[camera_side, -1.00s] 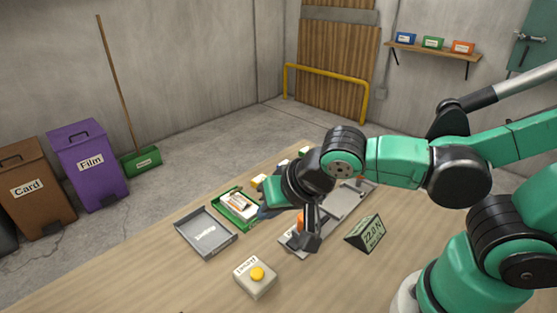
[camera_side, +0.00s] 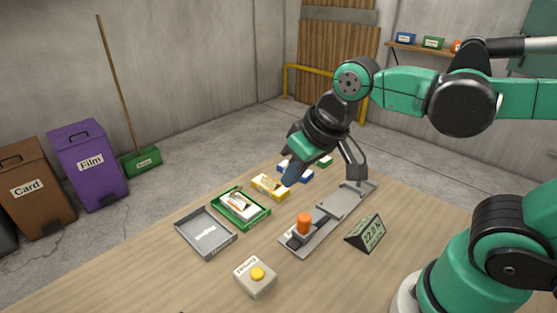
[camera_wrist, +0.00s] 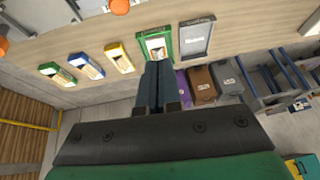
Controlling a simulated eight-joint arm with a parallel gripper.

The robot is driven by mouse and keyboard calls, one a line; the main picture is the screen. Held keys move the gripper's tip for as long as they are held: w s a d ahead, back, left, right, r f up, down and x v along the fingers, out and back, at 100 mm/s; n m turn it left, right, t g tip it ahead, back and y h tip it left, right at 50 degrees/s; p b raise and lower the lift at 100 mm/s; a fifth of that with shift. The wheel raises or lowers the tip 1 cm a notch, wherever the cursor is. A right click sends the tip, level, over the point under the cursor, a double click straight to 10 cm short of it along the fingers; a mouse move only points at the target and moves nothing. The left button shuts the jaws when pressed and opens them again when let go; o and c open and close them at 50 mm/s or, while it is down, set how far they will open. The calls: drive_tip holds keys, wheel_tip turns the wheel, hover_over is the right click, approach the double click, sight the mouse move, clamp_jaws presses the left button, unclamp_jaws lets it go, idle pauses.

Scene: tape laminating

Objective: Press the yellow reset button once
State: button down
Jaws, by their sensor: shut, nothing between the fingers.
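The yellow reset button (camera_side: 257,273) sits on top of a small pale box (camera_side: 255,287) with a label, near the table's front in the side view. Nothing covers it there. I cannot make it out in the wrist view. My gripper (camera_side: 287,176) is raised over the back part of the table, behind the button and well apart from it. Its blue-grey fingers are shut together and empty. They also show in the wrist view (camera_wrist: 157,78), aimed toward the trays.
A grey tray (camera_side: 190,232), green tray (camera_side: 262,222) and yellow tray (camera_side: 258,187) line the table's far side. A grey fixture with an orange knob (camera_side: 304,223) and a display reading 22.0 N (camera_side: 368,233) stand right of the button. The table around the button is clear.

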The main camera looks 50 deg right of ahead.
sight(258, 272)
drive_tip(key=s+a+r+g, duration=0.1)
drive_tip(key=a+r+g, duration=0.1)
drive_tip(key=a+g, duration=0.2)
drive_tip(key=a, duration=0.3)
drive_tip(key=shift+s+r, duration=0.15)
drive_tip(key=shift+s, duration=0.15)
drive_tip(key=f, duration=0.4)
drive_tip(key=a+f, duration=0.1)
drive_tip(key=f, duration=0.9)
drive_tip(key=shift+w+a, duration=0.2)
drive_tip(key=shift+w, duration=0.2)
drive_tip(key=shift+f, duration=0.9)
drive_tip(key=shift+r, duration=0.1)
wheel_tip(258, 272, up, 8)
drive_tip(key=shift+s+d+r+g, duration=0.15)
drive_tip(key=shift+d+r+g, duration=0.15)
drive_tip(key=shift+d, duration=0.1)
